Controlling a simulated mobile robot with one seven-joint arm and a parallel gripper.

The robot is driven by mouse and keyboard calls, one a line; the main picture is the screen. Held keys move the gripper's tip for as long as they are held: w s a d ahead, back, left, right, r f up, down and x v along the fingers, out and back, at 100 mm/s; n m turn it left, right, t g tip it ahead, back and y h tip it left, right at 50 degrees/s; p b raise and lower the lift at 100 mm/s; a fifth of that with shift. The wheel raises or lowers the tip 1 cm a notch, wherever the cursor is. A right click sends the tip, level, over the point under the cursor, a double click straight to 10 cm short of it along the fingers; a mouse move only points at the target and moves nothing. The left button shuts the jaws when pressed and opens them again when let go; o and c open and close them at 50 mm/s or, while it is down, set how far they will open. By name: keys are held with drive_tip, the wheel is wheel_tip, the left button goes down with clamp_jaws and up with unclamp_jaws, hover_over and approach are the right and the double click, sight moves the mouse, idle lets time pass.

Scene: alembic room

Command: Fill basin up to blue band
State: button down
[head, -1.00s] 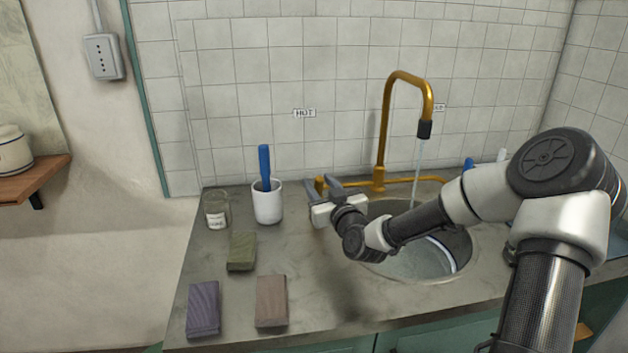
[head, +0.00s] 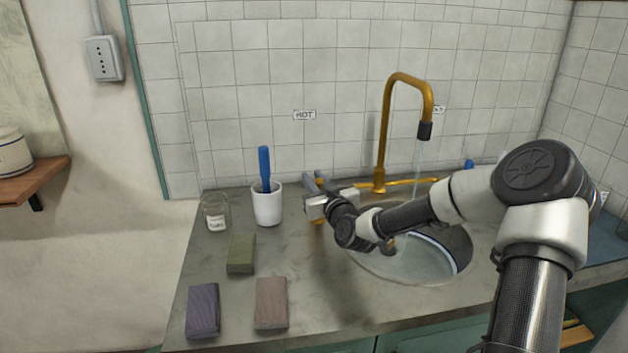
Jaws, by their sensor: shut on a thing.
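The round basin (head: 462,240) is sunk in the counter, partly hidden behind my arm. Pale water (head: 405,265) lies in it, and a light bluish-white curved line (head: 440,249) shows on the inner wall; I cannot tell exactly how the water stands against the blue band. A thin stream (head: 416,165) falls from the dark tip of the brass spout (head: 386,120). My gripper (head: 314,184) is at the left end of the brass tap, below the HOT label (head: 304,115). Its jaws are shut on what seems to be the hot tap handle, mostly hidden by the gripper.
A white cup (head: 267,205) with a blue-handled tool and a labelled glass jar (head: 216,212) stand left of my gripper. Green (head: 241,254), purple (head: 203,311) and brown (head: 271,302) blocks lie on the counter's left front. A blue item (head: 469,164) shows behind my arm.

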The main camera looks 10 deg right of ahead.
drive_tip(key=shift+w+r+g+p, duration=0.2)
drive_tip(key=shift+r+g+p, duration=0.15)
drive_tip(key=shift+p, duration=0.55)
drive_tip(key=w+g+p, duration=0.1)
drive_tip(key=w+f+g+p, duration=0.1)
drive_tip(key=g+p, duration=0.1)
drive_tip(key=shift+f+m+h, duration=0.3)
drive_tip(key=shift+h, duration=0.1)
drive_tip(key=c, duration=1.6)
unclamp_jaws()
drive_tip(key=p+v, duration=0.2)
drive_tip(key=v, duration=1.5)
drive_tip(key=shift+s+d+r, duration=0.1)
drive_tip(key=shift+s+r, duration=0.05)
drive_tip(key=shift+r, duration=0.1)
